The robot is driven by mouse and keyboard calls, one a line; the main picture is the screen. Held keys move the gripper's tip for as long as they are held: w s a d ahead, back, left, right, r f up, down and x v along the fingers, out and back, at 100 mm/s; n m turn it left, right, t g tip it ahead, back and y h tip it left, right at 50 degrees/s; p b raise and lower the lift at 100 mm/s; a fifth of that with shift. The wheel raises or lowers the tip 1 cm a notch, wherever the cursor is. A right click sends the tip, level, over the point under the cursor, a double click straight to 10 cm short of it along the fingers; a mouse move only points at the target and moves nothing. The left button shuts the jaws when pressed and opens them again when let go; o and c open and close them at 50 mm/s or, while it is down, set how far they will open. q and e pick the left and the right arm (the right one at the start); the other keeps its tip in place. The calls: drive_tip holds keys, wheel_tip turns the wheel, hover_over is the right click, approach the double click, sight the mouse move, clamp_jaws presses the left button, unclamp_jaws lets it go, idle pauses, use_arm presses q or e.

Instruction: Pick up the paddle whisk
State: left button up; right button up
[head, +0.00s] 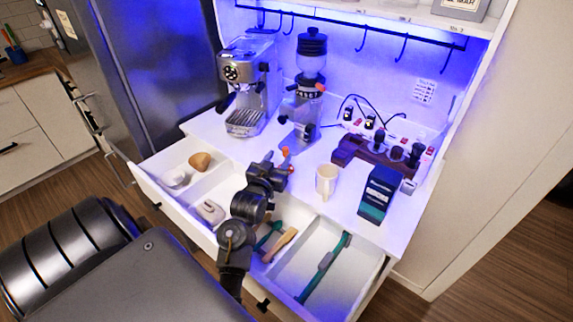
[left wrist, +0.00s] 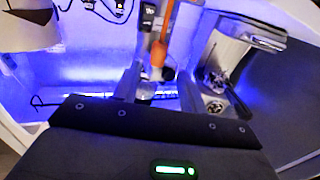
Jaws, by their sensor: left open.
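A long, thin tool with dark green ends and a grey middle (head: 323,267) lies slanted in the right compartment of the open drawer. It looks most like the paddle whisk, but its head is too small to make out. A shorter green tool (head: 268,236) and a wooden-handled tool (head: 281,244) lie in the middle compartment, partly hidden by my arm. My left gripper (head: 285,162) is open and empty above the counter's front edge, in front of the grinder, apart from these tools. The left wrist view shows no drawer tools. My right gripper is not in view.
The espresso machine (head: 247,85) and grinder (head: 306,90) stand behind the gripper. A white cup (head: 326,182), a dark green box (head: 377,195) and a portafilter rack (head: 385,150) stand to the right. Drawer dividers and walls surround the tools. Hooks hang above.

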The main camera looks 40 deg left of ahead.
sight(284, 153)
use_arm(q)
drive_tip(key=shift+w, duration=0.25)
drive_tip(key=shift+r, duration=0.1)
drive_tip(key=x, duration=0.1)
drive_tip(key=p+x, duration=0.1)
drive_tip(key=x, duration=0.1)
drive_tip(key=f+p+x, duration=0.1)
drive_tip(key=x, duration=0.1)
drive_tip(key=shift+w+d, duration=0.1)
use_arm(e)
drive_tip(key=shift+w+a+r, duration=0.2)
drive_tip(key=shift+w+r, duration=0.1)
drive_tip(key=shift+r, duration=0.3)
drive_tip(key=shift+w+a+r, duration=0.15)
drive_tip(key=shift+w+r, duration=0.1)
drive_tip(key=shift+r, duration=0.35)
use_arm(q)
clamp_jaws()
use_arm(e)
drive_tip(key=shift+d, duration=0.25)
